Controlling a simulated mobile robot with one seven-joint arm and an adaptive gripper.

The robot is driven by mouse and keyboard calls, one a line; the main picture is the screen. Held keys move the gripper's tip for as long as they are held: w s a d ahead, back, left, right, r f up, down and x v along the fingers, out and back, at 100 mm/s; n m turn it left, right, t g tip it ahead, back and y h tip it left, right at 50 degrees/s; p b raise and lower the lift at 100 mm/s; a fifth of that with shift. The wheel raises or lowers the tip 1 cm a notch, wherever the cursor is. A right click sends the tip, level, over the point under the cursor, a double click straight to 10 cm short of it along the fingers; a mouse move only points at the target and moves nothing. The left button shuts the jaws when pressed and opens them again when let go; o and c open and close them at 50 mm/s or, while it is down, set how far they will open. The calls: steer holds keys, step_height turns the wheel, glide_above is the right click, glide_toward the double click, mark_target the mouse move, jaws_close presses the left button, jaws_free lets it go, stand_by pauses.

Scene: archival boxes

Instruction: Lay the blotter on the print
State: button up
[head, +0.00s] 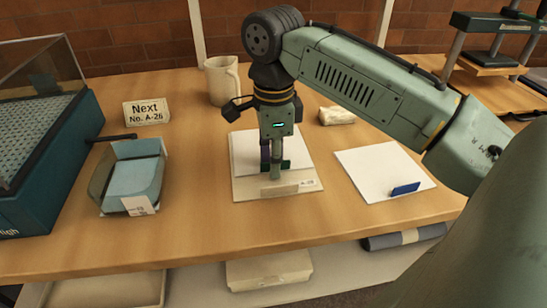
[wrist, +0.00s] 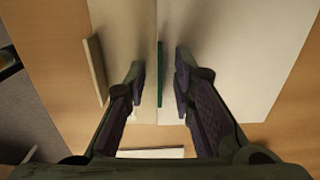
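A cream board (head: 250,191) labelled A-26 lies mid-table with a pale bar (head: 279,191) along its front; the bar also shows in the wrist view (wrist: 95,70). A white sheet (head: 243,152) with a dark green tab (head: 287,166) at its front edge lies on the board. My gripper (head: 276,172) is low over that edge. In the wrist view its fingers (wrist: 159,98) are apart, one on each side of the green tab (wrist: 160,70). Another white sheet (head: 370,165) with a blue tab (head: 405,188) lies to the right. I cannot tell which sheet is the blotter.
An open box (head: 147,202) with pale blue contents stands left, near a teal case (head: 20,195) with a clear lid. A sign (head: 146,111), a mug (head: 222,82) and a small pale block (head: 337,116) stand behind. A press (head: 488,55) is at the back right.

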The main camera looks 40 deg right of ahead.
step_height(320, 180, up, 12)
steer(key=shift+r, duration=0.2)
stand_by(0.5)
